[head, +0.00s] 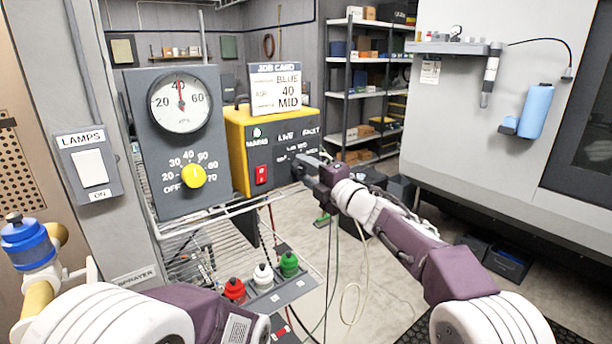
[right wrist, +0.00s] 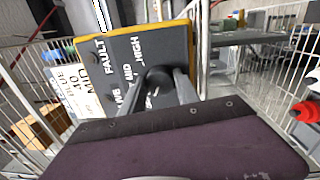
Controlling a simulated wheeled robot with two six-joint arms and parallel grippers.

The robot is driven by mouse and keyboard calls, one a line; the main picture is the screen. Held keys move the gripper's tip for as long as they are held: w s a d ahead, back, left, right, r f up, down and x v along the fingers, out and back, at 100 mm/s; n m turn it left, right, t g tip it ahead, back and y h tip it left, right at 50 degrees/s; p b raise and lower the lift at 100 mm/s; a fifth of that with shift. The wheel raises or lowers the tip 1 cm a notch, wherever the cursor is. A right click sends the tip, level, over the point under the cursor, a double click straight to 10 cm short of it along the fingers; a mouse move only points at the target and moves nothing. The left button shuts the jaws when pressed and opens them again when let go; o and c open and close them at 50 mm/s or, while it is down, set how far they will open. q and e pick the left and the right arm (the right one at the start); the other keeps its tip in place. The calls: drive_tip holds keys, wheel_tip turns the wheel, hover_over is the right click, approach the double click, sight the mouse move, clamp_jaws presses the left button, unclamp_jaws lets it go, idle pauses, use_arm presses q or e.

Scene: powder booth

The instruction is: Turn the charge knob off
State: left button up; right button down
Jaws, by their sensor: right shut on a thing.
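The yellow and dark grey power unit (head: 237,157) stands left of centre in the head view. Its front has a red switch (head: 262,174) under MAINS and lettering to the right of it. My right gripper (head: 306,168) is at the right part of this front. In the right wrist view its two fingers (right wrist: 166,80) are shut on a dark round knob (right wrist: 158,76), with MID and HIGH printed around it and FAULT to the left. The fingers partly hide the knob, and I cannot tell where it points. My left gripper is out of view.
A gauge panel (head: 152,143) with a yellow knob (head: 193,176) stands left of the unit. A job card (head: 275,89) reads BLUE, 40, MID. Red, white and green caps (head: 262,275) sit on a low shelf. Hoses hang below; open floor lies right.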

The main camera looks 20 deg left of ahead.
drive_tip(key=shift+n, duration=0.7)
drive_tip(key=c, duration=0.9)
unclamp_jaws()
drive_tip(key=shift+a, duration=0.1)
drive_tip(key=shift+b, duration=0.3)
drive_tip(key=shift+s+d+f+b, duration=0.15)
drive_tip(key=shift+s+d+b, duration=0.1)
drive_tip(key=shift+d+b, duration=0.1)
drive_tip(key=b+v, duration=0.3)
drive_tip(key=v, duration=0.5)
drive_tip(key=shift+s+d, duration=0.1)
